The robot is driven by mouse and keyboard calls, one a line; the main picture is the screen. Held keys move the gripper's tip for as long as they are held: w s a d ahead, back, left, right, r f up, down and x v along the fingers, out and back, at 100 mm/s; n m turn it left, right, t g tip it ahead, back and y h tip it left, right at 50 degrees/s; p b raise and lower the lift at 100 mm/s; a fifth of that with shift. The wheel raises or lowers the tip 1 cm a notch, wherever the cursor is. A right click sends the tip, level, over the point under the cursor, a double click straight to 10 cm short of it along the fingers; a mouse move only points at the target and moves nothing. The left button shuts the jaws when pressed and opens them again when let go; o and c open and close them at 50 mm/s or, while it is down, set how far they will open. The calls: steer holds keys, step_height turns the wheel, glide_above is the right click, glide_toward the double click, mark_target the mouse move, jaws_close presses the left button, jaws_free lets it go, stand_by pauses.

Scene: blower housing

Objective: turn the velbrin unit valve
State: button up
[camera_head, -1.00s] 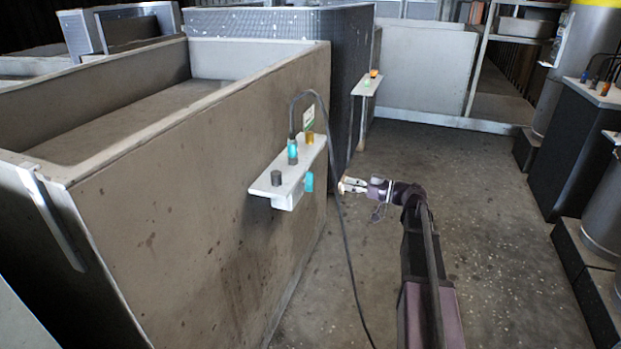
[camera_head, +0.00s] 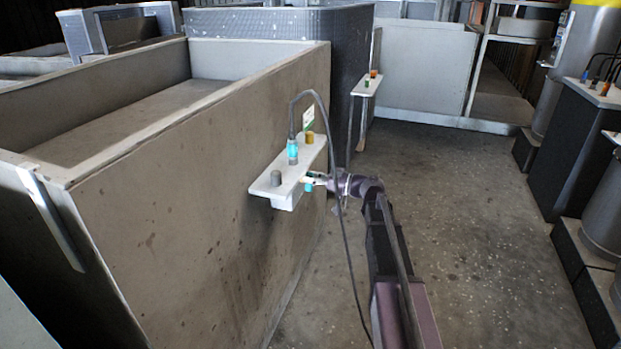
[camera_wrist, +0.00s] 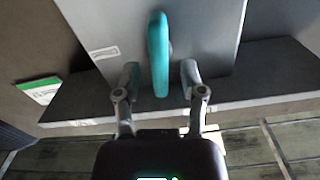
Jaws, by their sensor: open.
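The valve handle is a teal lever (camera_wrist: 158,55) on the front face of a light grey unit (camera_wrist: 208,25). In the wrist view it hangs upright, its lower end between the two fingertips of my gripper (camera_wrist: 160,78). The fingers are open, with a gap on each side of the lever. In the head view my gripper (camera_head: 318,181) is at the front of the unit's shelf (camera_head: 266,188), and it mostly covers the teal lever (camera_head: 308,187). Which unit bears the velbrin name cannot be read.
On the shelf stand a grey knob (camera_head: 276,178), a teal connector (camera_head: 292,152) with a black cable (camera_head: 347,262), and an amber knob (camera_head: 309,138). Open floor (camera_head: 480,240) lies to the right.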

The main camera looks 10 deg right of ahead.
steer(key=shift+a, duration=0.1)
jaws_close()
steer(key=shift+w+m, duration=0.15)
steer(key=shift+m, duration=0.35)
steer(key=m, duration=0.2)
steer(key=shift+w+f+m, duration=0.1)
steer(key=shift+w+m, duration=0.05)
steer(key=shift+m, duration=0.15)
steer(key=shift+w+d+f+m+b, duration=0.15)
steer(key=shift+f+m+b, duration=0.1)
steer(key=shift+m, duration=1.85)
steer(key=shift+w+f+m+b, duration=0.1)
steer(key=shift+f+m+b, duration=0.15)
steer(key=shift+m, duration=1.85)
steer(key=shift+w+d+f+m+b, duration=0.1)
steer(key=shift+w+f+m+b, duration=0.15)
steer(key=shift+m, duration=1.85)
steer(key=shift+s, duration=0.1)
